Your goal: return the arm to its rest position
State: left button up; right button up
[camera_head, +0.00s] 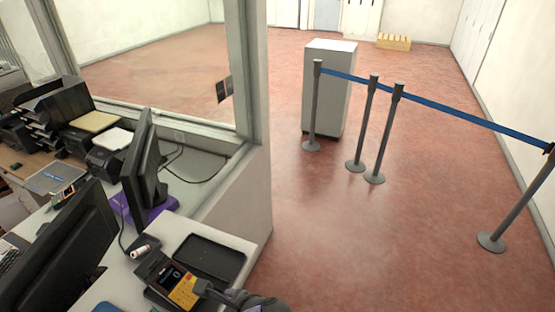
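A dark gripper (203,288) shows at the bottom edge, on a dark arm that comes in from the lower right; I take it as my right one. Its tip is at the right edge of a card terminal (184,292) with yellow keys on the counter. I cannot tell whether it touches the terminal, or whether its fingers are open or shut. Most of this arm is cut off by the frame. My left gripper is not in view.
A black tray (226,262) lies beside the terminal on the counter (180,232). Monitors (143,165) and black paper trays (58,105) stand to the left. A window post (252,70) rises behind. Right, barrier posts (387,135) and a grey cabinet (335,90) stand on open red floor.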

pick_arm(q)
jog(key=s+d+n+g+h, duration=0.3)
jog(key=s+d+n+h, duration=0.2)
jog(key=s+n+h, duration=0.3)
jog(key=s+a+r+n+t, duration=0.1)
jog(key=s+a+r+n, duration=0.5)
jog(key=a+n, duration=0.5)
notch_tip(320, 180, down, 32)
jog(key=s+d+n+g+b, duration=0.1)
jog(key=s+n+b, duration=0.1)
jog(key=b, duration=1.3)
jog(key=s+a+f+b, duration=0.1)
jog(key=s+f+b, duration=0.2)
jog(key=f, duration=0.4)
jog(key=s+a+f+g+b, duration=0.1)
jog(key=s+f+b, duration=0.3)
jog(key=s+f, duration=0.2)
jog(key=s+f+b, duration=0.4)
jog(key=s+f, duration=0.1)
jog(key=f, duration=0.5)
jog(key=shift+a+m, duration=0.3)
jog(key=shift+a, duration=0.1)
pick_arm(e)
notch_tip(320, 180, down, 26)
jog(key=s, duration=0.1)
jog(key=shift+f, duration=0.15)
